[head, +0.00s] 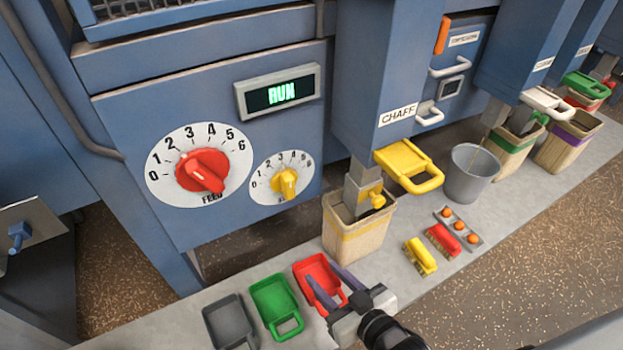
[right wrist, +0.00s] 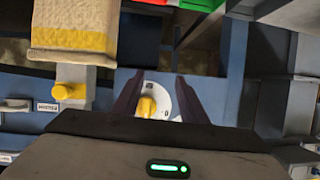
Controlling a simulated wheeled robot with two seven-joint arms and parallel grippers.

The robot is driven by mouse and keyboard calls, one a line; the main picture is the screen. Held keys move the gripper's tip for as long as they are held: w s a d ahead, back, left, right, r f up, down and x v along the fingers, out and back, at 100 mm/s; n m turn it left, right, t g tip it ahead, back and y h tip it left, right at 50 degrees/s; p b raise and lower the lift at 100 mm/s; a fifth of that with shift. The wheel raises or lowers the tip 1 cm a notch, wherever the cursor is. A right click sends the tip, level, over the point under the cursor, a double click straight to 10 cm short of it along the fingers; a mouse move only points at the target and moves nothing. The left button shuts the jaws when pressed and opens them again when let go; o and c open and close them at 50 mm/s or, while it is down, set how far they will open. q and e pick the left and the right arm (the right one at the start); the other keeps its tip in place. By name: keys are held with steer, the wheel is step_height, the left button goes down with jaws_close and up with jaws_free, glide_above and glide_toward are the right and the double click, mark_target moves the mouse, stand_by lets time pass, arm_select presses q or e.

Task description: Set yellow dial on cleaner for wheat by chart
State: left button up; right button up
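The yellow dial (head: 285,182) sits on a white numbered face on the blue cleaner panel, right of a larger red FEED dial (head: 203,171). Its knob stands roughly upright near the middle numbers; the exact setting is unclear. Its lower label is too small to read. My right gripper (head: 325,277) is open and empty, below and in front of the panel, over the red scoop. In the right wrist view the yellow dial (right wrist: 147,107) shows between the two dark fingers (right wrist: 156,95), apart from them. No chart is recognisable. My left gripper is out of view.
A green RUN display (head: 280,91) is above the dials. A cream bin (head: 355,238) under the CHAFF chute stands right of the panel. Grey, green (head: 276,304) and red scoops (head: 318,272) lie on the ledge below. Brushes (head: 441,240) and a bucket (head: 470,173) are farther right.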

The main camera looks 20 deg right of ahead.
mark_target(291, 187)
steer(key=w+r+t, duration=0.5)
steer(key=w+r, duration=0.3)
steer(key=r, duration=0.1)
steer(key=w, duration=0.3)
steer(key=w+a, duration=0.1)
steer(key=w, duration=0.2)
steer(key=w+a, duration=0.1)
steer(key=w, duration=0.2)
steer(key=shift+w+r, duration=0.2)
steer(key=shift+w, duration=0.1)
steer(key=c, duration=0.9)
jaws_close()
